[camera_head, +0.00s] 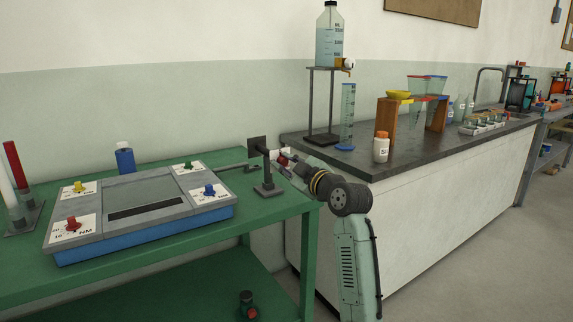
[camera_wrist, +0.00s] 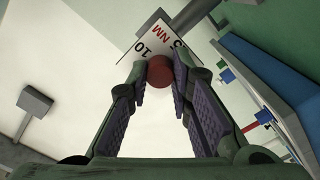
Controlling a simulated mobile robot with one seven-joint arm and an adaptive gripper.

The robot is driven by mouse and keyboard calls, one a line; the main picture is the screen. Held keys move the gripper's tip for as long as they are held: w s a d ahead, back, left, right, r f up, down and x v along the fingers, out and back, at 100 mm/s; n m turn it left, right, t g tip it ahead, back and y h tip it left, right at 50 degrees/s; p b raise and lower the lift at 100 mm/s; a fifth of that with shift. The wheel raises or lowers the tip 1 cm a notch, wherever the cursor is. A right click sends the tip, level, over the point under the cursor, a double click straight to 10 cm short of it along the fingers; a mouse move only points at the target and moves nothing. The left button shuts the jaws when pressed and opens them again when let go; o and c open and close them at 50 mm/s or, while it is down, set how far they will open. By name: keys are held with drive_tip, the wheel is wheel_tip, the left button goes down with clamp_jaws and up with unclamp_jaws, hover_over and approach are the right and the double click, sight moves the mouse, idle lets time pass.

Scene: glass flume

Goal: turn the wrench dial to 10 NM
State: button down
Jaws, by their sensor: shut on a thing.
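A round red knob (camera_wrist: 160,72) sits between the fingertips of my gripper (camera_wrist: 163,84) in the wrist view. My gripper is shut on it. Behind the knob is a white dial card (camera_wrist: 153,38) with "10" and a red "NM"; part of its scale is hidden, and I cannot tell the exact setting. In the head view my gripper (camera_head: 284,161) reaches from the right to the end of the wrench on the dark stand (camera_head: 268,189) at the green bench's right end. The card and knob are small and partly covered there.
A grey-blue panel (camera_head: 140,205) with several coloured knobs lies on the green bench (camera_head: 115,273). A blue bottle (camera_head: 125,158) stands behind it. At right, a dark counter (camera_head: 365,158) holds a graduated cylinder (camera_head: 347,115), a bottle on a stand and other labware.

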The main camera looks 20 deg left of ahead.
drive_tip(key=shift+m, duration=0.3)
drive_tip(key=m+p, duration=0.1)
drive_tip(key=m, duration=0.2)
drive_tip(key=shift+m+p, duration=0.3)
drive_tip(key=m+p, duration=0.2)
drive_tip(key=m, duration=0.2)
drive_tip(key=shift+r+m, duration=0.1)
drive_tip(key=shift+m, duration=0.2)
drive_tip(key=m+p, duration=0.2)
drive_tip(key=m, duration=0.2)
drive_tip(key=shift+m, duration=0.3)
drive_tip(key=m+p, duration=0.3)
drive_tip(key=m, duration=0.1)
drive_tip(key=shift+m, duration=0.3)
drive_tip(key=c, duration=1.4)
unclamp_jaws()
drive_tip(key=shift+c, duration=0.2)
